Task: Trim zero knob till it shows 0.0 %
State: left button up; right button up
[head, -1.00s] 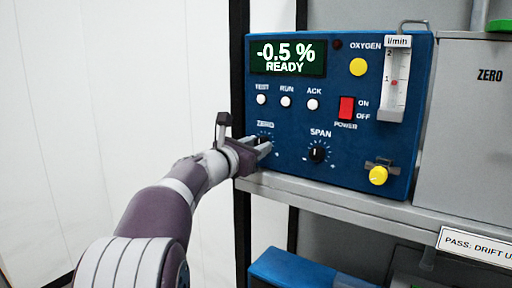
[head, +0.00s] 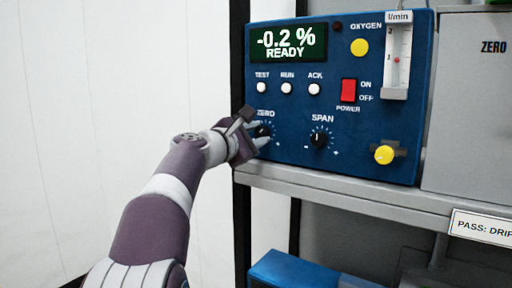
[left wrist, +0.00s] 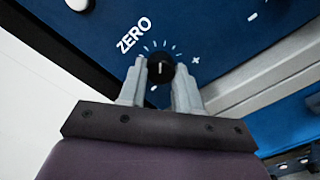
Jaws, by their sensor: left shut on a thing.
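The blue analyser (head: 305,180) stands on a grey shelf. Its display (head: 288,48) reads -0.2 % and READY. The black ZERO knob (head: 263,131) is at the panel's lower left, partly covered by my left gripper (head: 262,138) in the head view. In the left wrist view the ZERO knob (left wrist: 160,70) sits between the two fingertips of my left gripper (left wrist: 160,76), which is shut on it. The knob's white pointer line shows, with tick marks around it and a plus sign at one end. My right gripper is not in view.
The SPAN knob (head: 320,138) is close to the right of the ZERO knob. Three white buttons (head: 287,88), a red power switch (head: 348,91), a yellow knob (head: 384,154) and a flowmeter (head: 397,60) share the panel. The shelf (head: 330,187) edge runs just below.

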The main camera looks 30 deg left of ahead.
pick_arm(q)
jog(key=m+b, duration=0.2)
jog(key=m, duration=0.2)
jog(key=shift+f+m+b, duration=0.1)
jog(key=shift+m+b, duration=0.25)
jog(key=shift+m, duration=0.05)
dwell(0.4)
jog(key=o, duration=1)
jog(key=shift+o, duration=0.2)
jog(key=s+a+b, duration=0.1)
jog(key=s+b, duration=0.4)
jog(key=s, duration=0.7)
jog(key=shift+s, duration=0.3)
